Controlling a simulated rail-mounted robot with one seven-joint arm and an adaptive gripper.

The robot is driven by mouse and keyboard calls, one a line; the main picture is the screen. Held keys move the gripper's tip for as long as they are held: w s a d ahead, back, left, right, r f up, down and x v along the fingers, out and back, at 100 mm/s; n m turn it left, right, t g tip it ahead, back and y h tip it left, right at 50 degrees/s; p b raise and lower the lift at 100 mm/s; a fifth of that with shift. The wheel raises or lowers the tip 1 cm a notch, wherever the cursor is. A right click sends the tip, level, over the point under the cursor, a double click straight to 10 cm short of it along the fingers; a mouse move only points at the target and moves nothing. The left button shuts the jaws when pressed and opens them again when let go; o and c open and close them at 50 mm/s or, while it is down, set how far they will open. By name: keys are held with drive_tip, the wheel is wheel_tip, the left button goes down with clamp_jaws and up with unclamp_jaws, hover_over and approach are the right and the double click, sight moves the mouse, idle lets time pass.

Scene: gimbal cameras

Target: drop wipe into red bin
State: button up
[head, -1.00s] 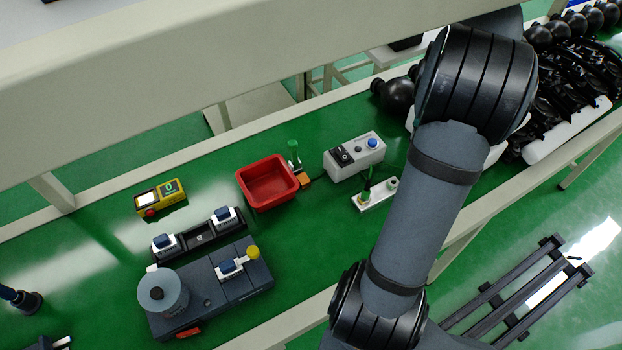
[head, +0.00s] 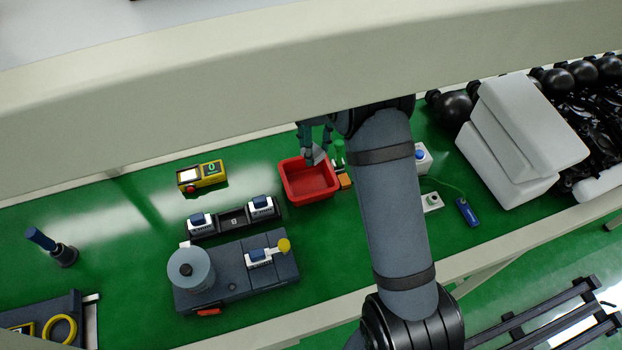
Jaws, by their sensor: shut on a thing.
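The red bin (head: 308,188) is an open, square tray on the green bench top, near the middle of the head view. My gripper (head: 315,152) is over the bin's far edge, with its fingers pointing down. It is shut on a small greyish-white thing, which looks like the wipe (head: 316,157). The wipe is partly hidden by the fingers, and I cannot tell whether it touches the bin's rim. The inside of the bin that shows looks empty.
A yellow device (head: 202,176), a black holder (head: 233,219) and a grey machine (head: 235,275) are to the left. A pale beam (head: 250,85) crosses above.

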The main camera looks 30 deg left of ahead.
wheel_tip(320, 180, down, 5)
drive_tip(key=b, duration=0.3)
drive_tip(key=shift+f+b, duration=0.1)
drive_tip(key=shift+b, duration=0.2)
drive_tip(key=o, duration=1.2)
wheel_tip(320, 180, up, 12)
drive_tip(key=shift+r, duration=0.1)
